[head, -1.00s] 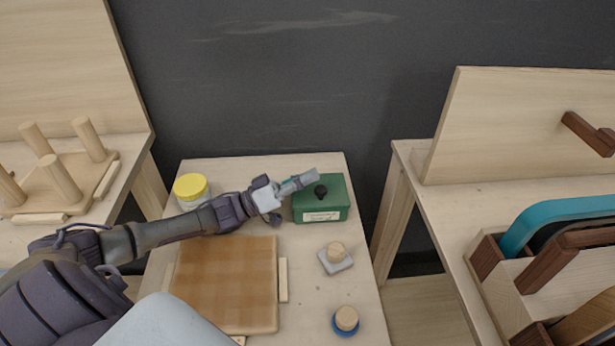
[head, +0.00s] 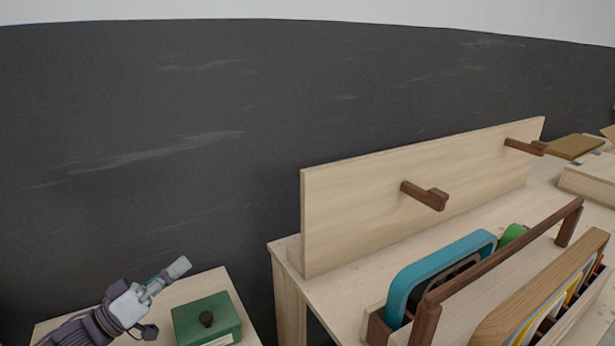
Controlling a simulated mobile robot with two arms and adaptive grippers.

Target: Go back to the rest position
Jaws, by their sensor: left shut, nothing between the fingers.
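My left gripper (head: 176,270) is at the lower left of the head view, over the small wooden table (head: 48,326). Its fingers are together with nothing between them, and they point up and to the right. It is up and to the left of the green box (head: 207,322) with a black knob, and looks apart from it. My right gripper does not show.
At the right is a wooden bench (head: 292,266) with an upright board (head: 350,222) carrying brown pegs (head: 425,195). A wooden rack (head: 428,320) on it holds a teal frame (head: 437,268) and other panels. A dark wall (head: 150,130) stands behind.

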